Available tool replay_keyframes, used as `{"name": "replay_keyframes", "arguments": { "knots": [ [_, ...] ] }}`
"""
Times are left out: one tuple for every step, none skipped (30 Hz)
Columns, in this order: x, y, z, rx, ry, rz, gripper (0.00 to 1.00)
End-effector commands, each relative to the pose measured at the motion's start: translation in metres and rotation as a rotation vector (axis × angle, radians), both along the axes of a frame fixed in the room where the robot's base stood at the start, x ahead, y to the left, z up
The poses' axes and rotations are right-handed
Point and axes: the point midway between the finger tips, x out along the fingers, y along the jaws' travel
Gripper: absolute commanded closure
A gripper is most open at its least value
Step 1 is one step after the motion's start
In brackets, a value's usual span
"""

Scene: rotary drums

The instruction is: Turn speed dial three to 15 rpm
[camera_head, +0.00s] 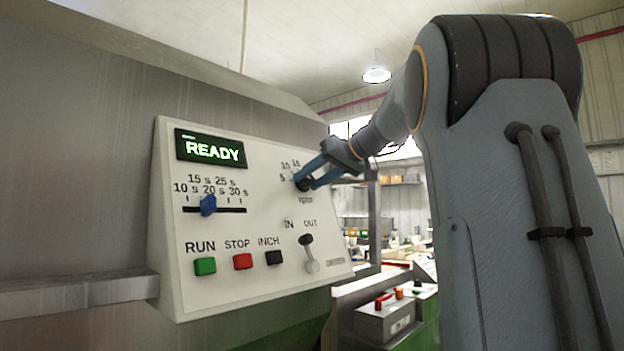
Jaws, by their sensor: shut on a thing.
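The speed dial (303,185) is a small dark knob at the upper right of a pale control panel (170,280). The marks 5, 10 and 15 show around its left and upper sides. My gripper (306,183) comes in from the right, and its blue fingers are shut on the dial. The fingers hide most of the knob, so I cannot tell where its pointer stands. The number of the dial cannot be read. The green display (211,149) reads READY.
Left of the dial is a blue slider (208,205) on a seconds scale. Below are green RUN (205,266), red STOP (243,261) and black INCH (274,257) buttons and an IN/OUT lever (309,252). A grey box (385,318) with buttons stands lower right.

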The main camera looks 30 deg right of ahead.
Motion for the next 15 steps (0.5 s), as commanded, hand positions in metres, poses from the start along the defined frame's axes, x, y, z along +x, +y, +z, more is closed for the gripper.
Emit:
{"name": "replay_keyframes", "arguments": {
  "knots": [
    [-0.0003, -0.0002, 0.0008, 0.040, 0.014, -0.015, 0.81],
    [-0.0003, -0.0001, 0.0008, 0.064, 0.023, -0.025, 0.81],
    [-0.0004, -0.0001, 0.0010, 0.099, 0.036, -0.038, 0.81],
    [-0.0003, 0.0000, 0.0011, 0.124, 0.045, -0.048, 0.81],
    [-0.0003, 0.0001, 0.0012, 0.149, 0.053, -0.059, 0.81],
    [-0.0004, 0.0001, 0.0014, 0.183, 0.065, -0.071, 0.81],
    [-0.0004, 0.0002, 0.0015, 0.209, 0.075, -0.081, 0.81],
    [-0.0004, 0.0002, 0.0016, 0.235, 0.084, -0.091, 0.81],
    [-0.0004, 0.0003, 0.0017, 0.268, 0.096, -0.104, 0.81],
    [-0.0004, 0.0003, 0.0019, 0.294, 0.105, -0.114, 0.81],
    [-0.0004, 0.0003, 0.0020, 0.319, 0.115, -0.123, 0.81],
    [-0.0005, 0.0003, 0.0020, 0.352, 0.127, -0.137, 0.81],
    [-0.0005, 0.0003, 0.0019, 0.377, 0.136, -0.146, 0.81],
    [-0.0006, 0.0004, 0.0020, 0.401, 0.146, -0.156, 0.81],
    [-0.0006, 0.0004, 0.0020, 0.435, 0.158, -0.168, 0.81]
  ]
}}
